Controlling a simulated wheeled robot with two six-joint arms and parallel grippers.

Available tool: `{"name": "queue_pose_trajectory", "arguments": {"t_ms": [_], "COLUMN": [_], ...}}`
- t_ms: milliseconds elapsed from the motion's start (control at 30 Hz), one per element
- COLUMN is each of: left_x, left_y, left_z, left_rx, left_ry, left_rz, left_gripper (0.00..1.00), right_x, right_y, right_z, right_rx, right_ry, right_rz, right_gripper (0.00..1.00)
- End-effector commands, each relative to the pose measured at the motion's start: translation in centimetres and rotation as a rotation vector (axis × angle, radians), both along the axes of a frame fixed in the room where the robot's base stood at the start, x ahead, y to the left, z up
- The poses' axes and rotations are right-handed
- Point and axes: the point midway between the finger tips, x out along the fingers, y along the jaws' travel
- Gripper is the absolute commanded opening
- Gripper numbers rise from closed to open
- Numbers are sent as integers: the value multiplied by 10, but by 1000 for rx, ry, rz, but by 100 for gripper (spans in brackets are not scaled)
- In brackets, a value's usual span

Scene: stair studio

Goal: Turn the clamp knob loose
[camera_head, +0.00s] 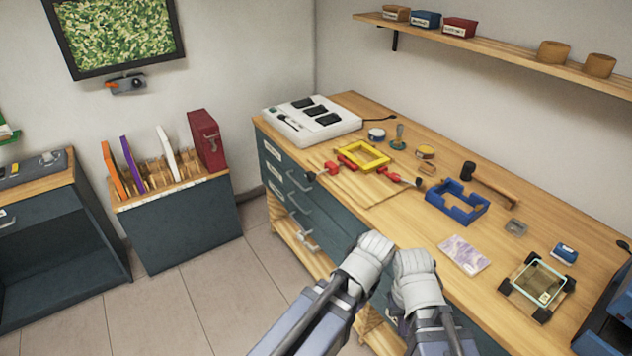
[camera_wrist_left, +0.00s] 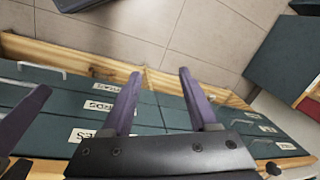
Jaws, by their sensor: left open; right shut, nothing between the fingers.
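A yellow frame (camera_head: 363,156) lies on a wooden board on the workbench, with red clamp parts (camera_head: 398,177) at its sides. A dark knob (camera_head: 418,182) sits at the right end of the clamp, and another dark end (camera_head: 310,176) shows at the left. My left gripper (camera_wrist_left: 158,75) is open and empty, its two purple fingers spread in front of the bench drawers. My right gripper (camera_head: 395,314) is low at the bench's front edge, shut and empty, mostly hidden by its own arm. Both are well apart from the clamp.
The workbench (camera_head: 480,258) also holds a blue tray (camera_head: 457,203), a mallet (camera_head: 490,183), a white device (camera_head: 312,119), a patterned card (camera_head: 464,255) and a glass-topped fixture (camera_head: 538,283). Drawer handles (camera_head: 299,182) stick out from the bench front. Open floor lies to the left.

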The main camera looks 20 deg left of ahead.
Motion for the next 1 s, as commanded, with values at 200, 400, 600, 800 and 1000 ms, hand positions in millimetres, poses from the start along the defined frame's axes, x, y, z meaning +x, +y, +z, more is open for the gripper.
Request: {"name": "queue_pose_trajectory", "arguments": {"t_ms": [200, 400, 600, 800, 1000], "left_x": [168, 300, 374, 395, 397], "left_y": [89, 167, 202, 210, 211], "left_z": [-44, -23, 7, 20, 24], "left_rx": [289, 432, 426, 402, 399], "left_ry": [-478, -1048, -1426, -1553, -1568], "left_rz": [445, 700, 737, 725, 723], "left_gripper": [60, 60, 60, 60, 60], "right_x": [0, 0, 0, 0, 0], "right_y": [0, 0, 0, 0, 0], "right_z": [-88, -151, -186, -194, -194], "right_rx": [0, 0, 0, 0, 0], "right_ry": [0, 0, 0, 0, 0], "right_rz": [1, 1, 1, 1, 1], "right_gripper": [0, 0, 0, 0, 0]}}
